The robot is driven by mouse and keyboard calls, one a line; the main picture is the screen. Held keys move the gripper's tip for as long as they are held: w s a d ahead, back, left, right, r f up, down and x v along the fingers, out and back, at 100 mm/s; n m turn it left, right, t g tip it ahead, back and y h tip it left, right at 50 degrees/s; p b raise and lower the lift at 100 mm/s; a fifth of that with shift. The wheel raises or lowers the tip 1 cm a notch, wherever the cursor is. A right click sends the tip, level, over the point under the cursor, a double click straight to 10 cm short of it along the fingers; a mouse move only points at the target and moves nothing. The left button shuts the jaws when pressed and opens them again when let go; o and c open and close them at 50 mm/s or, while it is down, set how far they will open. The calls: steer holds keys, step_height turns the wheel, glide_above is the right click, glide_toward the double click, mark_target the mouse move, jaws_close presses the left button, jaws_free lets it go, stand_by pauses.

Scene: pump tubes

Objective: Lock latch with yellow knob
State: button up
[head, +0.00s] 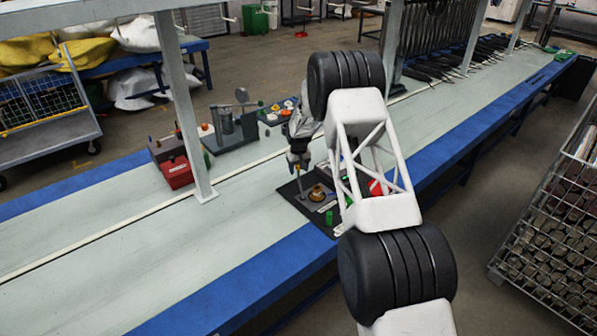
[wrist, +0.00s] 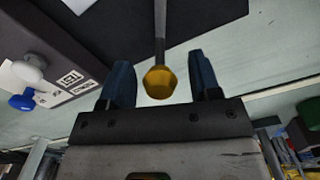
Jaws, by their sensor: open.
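The yellow knob (wrist: 160,82) shows in the wrist view at the end of a grey metal rod (wrist: 160,30), the latch lever. My gripper (wrist: 163,82) is open, with one dark blue finger on each side of the knob and a visible gap on both sides. In the head view my gripper (head: 297,160) is small and partly hidden by my arm, above the dark fixture board (head: 292,190) on the bench. I cannot make out the knob clearly in the head view. The latch's catch is not clearly visible.
A white knob (wrist: 30,66) and a blue knob (wrist: 22,102) stand near a label at the left of the wrist view. A green cylinder (head: 329,217) is on the board. Another fixture with a red box (head: 177,172) stands left, near a grey post (head: 178,110). The left bench surface is clear.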

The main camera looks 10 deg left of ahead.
steer(key=shift+f, duration=0.7)
steer(key=shift+c, duration=0.4)
jaws_close()
